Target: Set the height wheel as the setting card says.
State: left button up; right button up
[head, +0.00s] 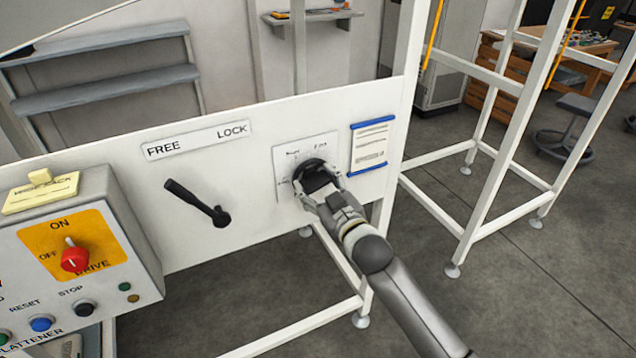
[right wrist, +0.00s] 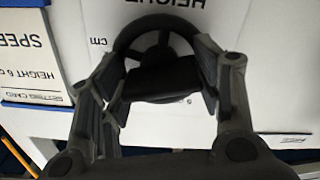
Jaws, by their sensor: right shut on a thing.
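The height wheel (head: 313,170) is a dark round handwheel on a white scale plate (head: 289,157) on the machine's panel. My right gripper (head: 322,190) is at the wheel, its fingers shut on it from either side. In the right wrist view the wheel's rim and spokes (right wrist: 122,40) show between the fingers, with "HEIGHT" and "cm" printed near it. The setting card (head: 370,147) is white with blue edges, right of the wheel. In the right wrist view the card (right wrist: 28,60) partly reads "SPEED" and "HEIGHT 6 c", cut off. The wheel's pointer reading cannot be told. My left gripper is out of view.
A black lever (head: 197,204) under a FREE/LOCK label (head: 197,141) sits left of the wheel. A control box (head: 130,230) with a red drive knob (head: 75,258) and several buttons is at the far left. A white frame (head: 480,200) stands to the right over open floor.

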jog(key=n, duration=0.4)
jog(key=shift+w+r+n+p, duration=0.1)
jog(key=shift+r+n+p, duration=0.2)
jog(key=shift+p, duration=0.05)
jog(key=shift+n, duration=1.9)
jog(key=shift+r, duration=0.1)
jog(key=o, duration=0.8)
jog(key=shift+o, duration=1.1)
jog(key=shift+w+a+f, duration=0.1)
jog(key=shift+w+f, duration=0.05)
jog(key=shift+f, duration=0.15)
jog(key=v, duration=1.2)
